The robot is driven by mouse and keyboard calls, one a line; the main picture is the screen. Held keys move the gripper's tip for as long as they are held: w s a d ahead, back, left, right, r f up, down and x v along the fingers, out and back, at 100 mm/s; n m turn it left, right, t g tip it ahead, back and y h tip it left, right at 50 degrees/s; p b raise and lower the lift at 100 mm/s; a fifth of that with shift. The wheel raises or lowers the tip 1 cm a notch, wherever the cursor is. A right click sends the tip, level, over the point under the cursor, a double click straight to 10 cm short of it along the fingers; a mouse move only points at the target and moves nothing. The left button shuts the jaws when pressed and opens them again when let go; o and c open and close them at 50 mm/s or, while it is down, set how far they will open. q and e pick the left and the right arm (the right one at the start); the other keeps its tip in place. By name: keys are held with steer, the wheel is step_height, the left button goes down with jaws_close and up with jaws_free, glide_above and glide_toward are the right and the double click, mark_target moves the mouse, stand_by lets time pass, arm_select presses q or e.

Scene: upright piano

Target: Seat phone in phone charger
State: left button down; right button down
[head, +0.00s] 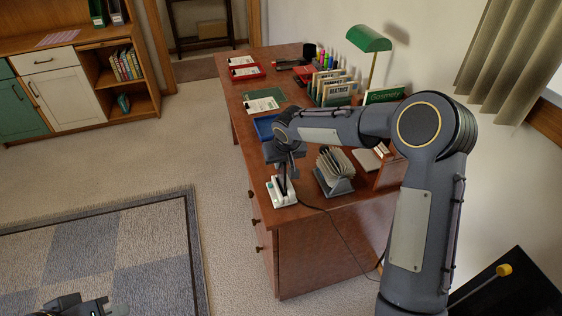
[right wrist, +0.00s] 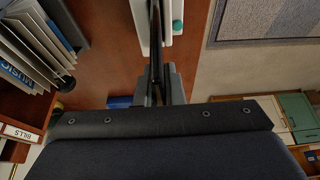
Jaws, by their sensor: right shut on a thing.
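The white phone charger (head: 283,199) stands on the near left corner of the brown desk; part of it shows at the top of the right wrist view (right wrist: 168,28). My right gripper (head: 285,166) is directly above it, pointing down, shut on the dark thin phone (head: 284,184). In the right wrist view the phone (right wrist: 155,32) appears edge-on, upright between the fingers, overlapping the charger. I cannot tell whether its lower edge touches the charger's base. My left gripper (head: 82,306) is at the bottom left, partly cut off, far from the desk; its jaws are unclear.
A file sorter with cards (head: 336,168) stands just right of the charger. A blue tray (head: 265,127) lies behind my right gripper. A dark cable (head: 337,228) hangs over the desk's front. A green lamp (head: 368,40) and books stand farther back. Open carpet lies left of the desk.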

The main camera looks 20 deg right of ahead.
steer(key=shift+f, duration=0.2)
steer(key=c, duration=1.5)
jaws_free()
steer(key=shift+r, duration=0.1)
steer(key=shift+c, duration=0.2)
